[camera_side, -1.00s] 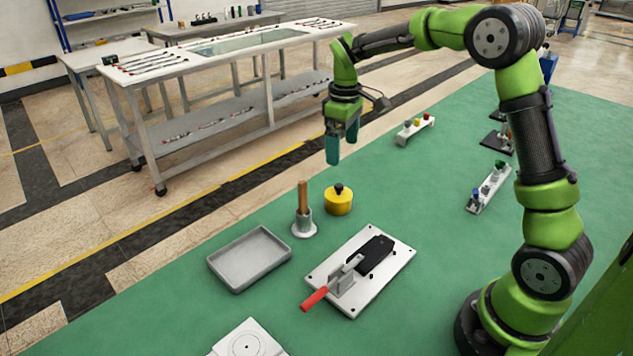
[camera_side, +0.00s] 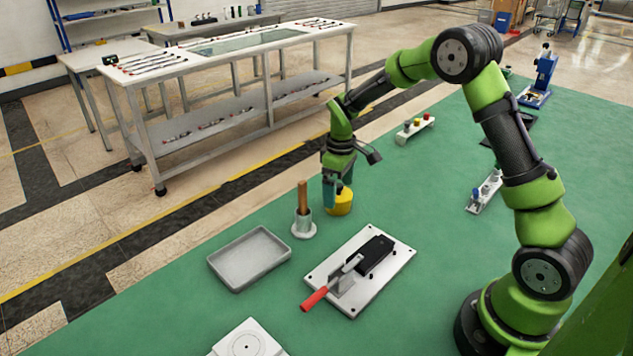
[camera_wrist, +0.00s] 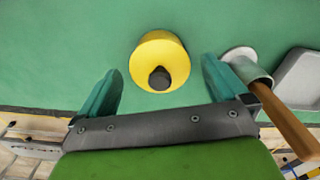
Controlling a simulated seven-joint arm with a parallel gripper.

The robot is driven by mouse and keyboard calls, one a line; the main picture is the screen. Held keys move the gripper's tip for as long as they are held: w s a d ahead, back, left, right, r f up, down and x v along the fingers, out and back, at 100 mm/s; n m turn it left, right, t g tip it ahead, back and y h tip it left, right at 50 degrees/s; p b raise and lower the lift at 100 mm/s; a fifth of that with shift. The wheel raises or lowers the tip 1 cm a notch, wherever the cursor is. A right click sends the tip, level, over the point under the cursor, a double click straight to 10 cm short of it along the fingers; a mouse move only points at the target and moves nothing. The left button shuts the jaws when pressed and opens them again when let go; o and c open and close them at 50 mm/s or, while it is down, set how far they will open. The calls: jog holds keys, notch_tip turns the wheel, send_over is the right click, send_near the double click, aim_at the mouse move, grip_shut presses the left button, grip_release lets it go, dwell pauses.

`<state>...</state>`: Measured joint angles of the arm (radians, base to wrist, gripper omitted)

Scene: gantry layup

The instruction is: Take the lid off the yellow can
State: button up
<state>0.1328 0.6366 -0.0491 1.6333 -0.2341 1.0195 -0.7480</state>
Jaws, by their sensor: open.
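The yellow can (camera_side: 341,204) stands on the green table, partly hidden behind my gripper (camera_side: 335,198) in the side view. In the wrist view the can (camera_wrist: 172,56) shows from above, with the dark round knob (camera_wrist: 160,78) of its lid facing me. The lid is on the can. My gripper (camera_wrist: 160,88) is open and empty, with its two teal fingers to the left and right of the knob in the wrist view. The fingers look a little above or beside the lid; I see no contact.
A wooden-handled tool stands in a grey holder (camera_side: 304,227) close beside the can. A grey tray (camera_side: 250,258) and a white plate with a red-handled clamp (camera_side: 395,268) lie nearer. A button stand (camera_side: 414,130) is farther back.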

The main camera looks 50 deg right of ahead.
jog(key=shift+c, duration=0.5)
jog(key=c, duration=1)
jog(key=shift+r, duration=0.15)
